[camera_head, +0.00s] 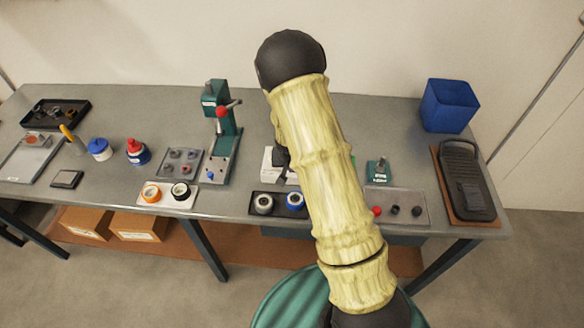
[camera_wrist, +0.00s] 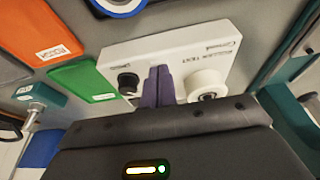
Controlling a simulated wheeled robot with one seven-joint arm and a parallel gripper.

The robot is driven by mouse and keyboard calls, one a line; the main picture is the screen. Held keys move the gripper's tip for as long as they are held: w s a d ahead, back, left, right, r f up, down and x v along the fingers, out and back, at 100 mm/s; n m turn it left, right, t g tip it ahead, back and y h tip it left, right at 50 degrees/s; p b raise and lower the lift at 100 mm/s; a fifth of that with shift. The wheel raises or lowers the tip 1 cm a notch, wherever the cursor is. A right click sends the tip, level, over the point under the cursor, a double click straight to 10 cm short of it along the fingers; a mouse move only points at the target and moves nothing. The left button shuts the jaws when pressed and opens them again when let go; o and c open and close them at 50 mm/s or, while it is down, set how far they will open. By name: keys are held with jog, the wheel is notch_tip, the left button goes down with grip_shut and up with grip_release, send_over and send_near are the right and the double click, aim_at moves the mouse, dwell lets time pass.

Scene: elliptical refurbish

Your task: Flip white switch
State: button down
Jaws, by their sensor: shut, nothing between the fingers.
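A white box (camera_wrist: 185,55) with printed labels shows in the wrist view. On its face are a white round knob or switch (camera_wrist: 207,86) at right and a black knob (camera_wrist: 128,82) at left. My gripper (camera_wrist: 160,70) is shut and empty, with its purple-grey fingertips between the two knobs, in front of the box face. I cannot tell whether the fingertips touch the face. In the head view, part of the white box (camera_head: 270,165) shows on the bench, and my arm hides the rest and most of the gripper.
Orange (camera_wrist: 48,45) and green (camera_wrist: 84,80) flat pieces lie left of the box. The grey bench (camera_head: 120,120) also holds a green press (camera_head: 218,130), a tray with rolls (camera_head: 263,204), a knob panel (camera_head: 400,203) and a blue bin (camera_head: 448,105).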

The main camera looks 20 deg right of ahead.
jog(key=shift+w+d+r+p, duration=0.3)
jog(key=shift+w+r+p, duration=0.05)
jog(key=shift+w+p, duration=0.35)
jog(key=p+v, duration=0.1)
jog(key=v, duration=0.1)
jog(key=w+p+v, duration=0.1)
jog(key=v, duration=0.1)
jog(key=shift+s+d+r, duration=0.1)
jog(key=shift+r, duration=0.2)
jog(key=s+b+v, duration=0.1)
jog(key=b+v, duration=0.1)
jog(key=v, duration=0.7)
jog(key=shift+s+a, duration=0.25)
jog(key=shift+a, duration=0.05)
jog(key=s+r+n, duration=0.2)
jog(key=s+r, duration=0.1)
jog(key=s, duration=0.5)
jog(key=s+r+n+y, duration=0.1)
jog(key=s+r, duration=0.2)
jog(key=s, duration=0.6)
jog(key=shift+s+d+r+n+g, duration=0.15)
jog(key=shift+s+r+n+g, duration=0.15)
jog(key=shift+n+g, duration=0.1)
